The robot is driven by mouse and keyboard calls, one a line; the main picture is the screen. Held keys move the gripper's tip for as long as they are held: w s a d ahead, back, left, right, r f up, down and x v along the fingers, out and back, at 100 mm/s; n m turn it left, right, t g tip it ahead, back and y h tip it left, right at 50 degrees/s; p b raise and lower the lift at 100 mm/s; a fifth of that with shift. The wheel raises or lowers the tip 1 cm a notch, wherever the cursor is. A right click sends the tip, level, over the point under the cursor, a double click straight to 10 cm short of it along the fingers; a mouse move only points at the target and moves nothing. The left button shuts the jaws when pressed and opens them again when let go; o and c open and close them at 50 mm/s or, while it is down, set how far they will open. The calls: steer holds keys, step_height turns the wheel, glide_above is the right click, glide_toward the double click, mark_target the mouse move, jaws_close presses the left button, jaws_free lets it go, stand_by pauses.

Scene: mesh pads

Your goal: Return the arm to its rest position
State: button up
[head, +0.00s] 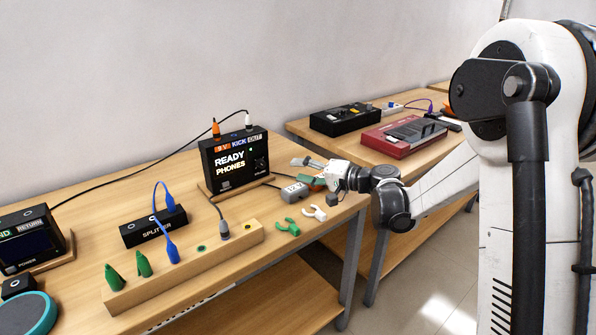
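My arm reaches in from the right side of the head view, bent at the elbow, with its wrist over the right end of the near table (330,222). My gripper (306,171) points left, just right of the black box reading "READY PHONES" (235,160). Grey and green parts show at its tip. They are too small to tell finger spacing or whether anything is between them. A grey block (293,192) lies below the gripper, partly close to it in the picture.
A wooden strip (190,268) holds green, blue and grey plugs. Green (289,227) and white (315,213) forked pieces lie near the table edge. A black splitter (153,227) stands behind the strip. The far table carries a black unit (345,118) and a red unit (403,136).

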steer(key=s+d+r+n+g+h+p, duration=0.1)
steer(key=s+r+h+p, duration=0.2)
steer(key=s, duration=0.5)
steer(key=s+d+r+g+h+p, duration=0.1)
steer(key=s+r+h, duration=0.2)
steer(key=s+r, duration=0.4)
steer(key=s+d+n+h+p, duration=0.1)
steer(key=s+d, duration=0.4)
steer(key=s, duration=0.7)
steer(key=s+d+n+h+p, duration=0.1)
steer(key=s+d+h+p, duration=0.3)
steer(key=s, duration=0.8)
steer(key=d+h, duration=0.2)
steer(key=shift+s+d+f+h, duration=0.15)
steer(key=shift+s+d+h, duration=0.05)
steer(key=shift+d+h, duration=0.1)
